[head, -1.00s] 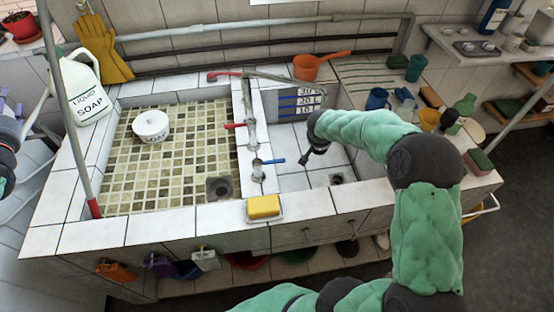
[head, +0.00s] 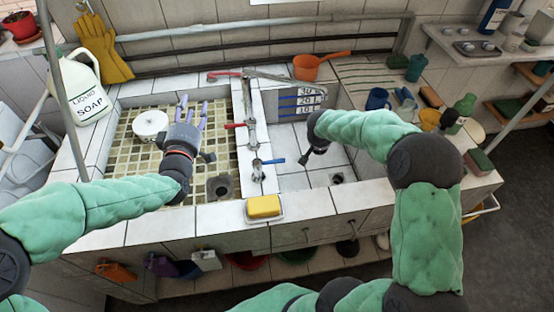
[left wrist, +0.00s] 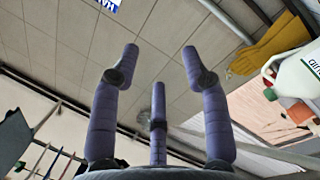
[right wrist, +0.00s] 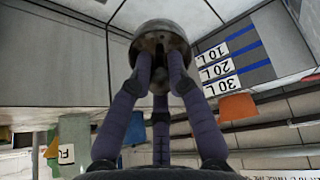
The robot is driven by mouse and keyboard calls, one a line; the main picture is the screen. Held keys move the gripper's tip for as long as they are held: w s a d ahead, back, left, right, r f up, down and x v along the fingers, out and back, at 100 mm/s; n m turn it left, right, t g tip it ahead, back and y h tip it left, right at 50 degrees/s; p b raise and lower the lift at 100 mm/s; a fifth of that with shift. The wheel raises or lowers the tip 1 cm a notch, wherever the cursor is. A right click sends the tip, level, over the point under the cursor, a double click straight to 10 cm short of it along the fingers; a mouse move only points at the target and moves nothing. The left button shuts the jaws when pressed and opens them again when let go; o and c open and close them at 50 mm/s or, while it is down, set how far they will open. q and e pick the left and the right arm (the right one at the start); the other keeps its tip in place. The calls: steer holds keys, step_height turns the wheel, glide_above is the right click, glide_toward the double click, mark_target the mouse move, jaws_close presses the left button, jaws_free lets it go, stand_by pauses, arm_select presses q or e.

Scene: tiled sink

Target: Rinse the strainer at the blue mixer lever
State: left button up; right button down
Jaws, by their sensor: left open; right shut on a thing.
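The blue mixer lever (head: 274,161) sits on a tap on the divider between the two basins. A red lever (head: 235,125) is on another tap farther back. My right gripper (right wrist: 160,78) is shut on a round, dark metal piece, which looks like the strainer (right wrist: 160,35), in the right wrist view. In the head view my right wrist is over the right basin; its fingers and the strainer are hidden there. My left gripper (head: 192,110) is open and empty over the tiled left basin, fingers pointing to the back; it also shows in the left wrist view (left wrist: 158,65).
A round white container (head: 150,124) is in the left basin, just left of my left gripper. A yellow sponge (head: 263,206) lies on the front rim. The right basin's back wall has a litre scale (head: 308,100). A soap jug (head: 80,90) stands at the left.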

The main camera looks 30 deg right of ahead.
arm_select(q)
steer(key=s+d+f+n+g+h, duration=0.2)
steer(key=s+d+f, duration=0.65)
steer(key=s, duration=0.35)
steer(key=n+g, duration=0.2)
steer(key=n, duration=0.1)
glide_toward(277, 161)
steer(key=x, duration=1)
steer(key=shift+w+d+f, duration=0.1)
steer(key=shift+w, duration=0.1)
jaws_close()
